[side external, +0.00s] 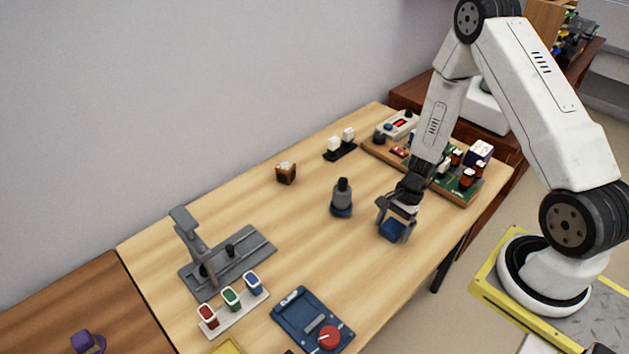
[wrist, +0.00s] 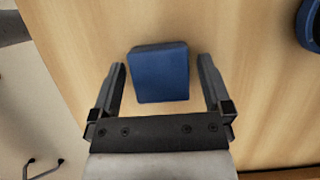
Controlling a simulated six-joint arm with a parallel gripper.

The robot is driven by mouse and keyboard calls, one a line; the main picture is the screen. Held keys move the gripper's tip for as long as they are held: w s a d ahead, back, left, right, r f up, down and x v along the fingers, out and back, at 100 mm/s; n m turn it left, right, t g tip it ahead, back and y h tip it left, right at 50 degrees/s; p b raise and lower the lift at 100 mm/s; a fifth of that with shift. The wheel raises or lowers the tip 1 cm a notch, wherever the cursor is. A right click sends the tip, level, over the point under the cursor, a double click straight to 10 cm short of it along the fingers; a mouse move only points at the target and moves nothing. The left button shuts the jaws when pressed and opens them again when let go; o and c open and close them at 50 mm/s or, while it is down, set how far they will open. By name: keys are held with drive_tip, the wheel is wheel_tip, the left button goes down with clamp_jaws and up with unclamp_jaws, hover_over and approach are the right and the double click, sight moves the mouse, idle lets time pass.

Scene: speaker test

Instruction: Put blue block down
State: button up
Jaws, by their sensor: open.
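The blue block (wrist: 160,72) sits on the wooden table (wrist: 240,60), between the tips of my gripper (wrist: 162,85) in the wrist view. A gap shows on both sides of the block, so the open fingers do not touch it there. In the side external view my gripper (side external: 394,218) points down at the right part of the table, and the blue block (side external: 391,231) shows low between its fingers. The fingers partly hide the block in that view.
A dark grey cylinder with a blue base (side external: 342,198) stands just left of my gripper. A circuit board tray (side external: 455,190) lies behind it to the right. A grey press fixture (side external: 228,262), colored caps (side external: 231,303) and a blue panel (side external: 312,320) lie farther left. The table's front edge is close.

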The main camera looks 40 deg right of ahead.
drive_tip(key=v, duration=1.2)
drive_tip(key=shift+r, duration=0.1)
idle(0.6)
drive_tip(key=s+a+r+n+t+h, duration=0.2)
drive_tip(key=a+r+n+h, duration=0.2)
drive_tip(key=a+r+n, duration=0.7)
drive_tip(key=shift+s+a+n+t, duration=0.25)
drive_tip(key=shift+a+n, duration=0.8)
drive_tip(key=shift+n, duration=2.45)
drive_tip(key=shift+w, duration=0.1)
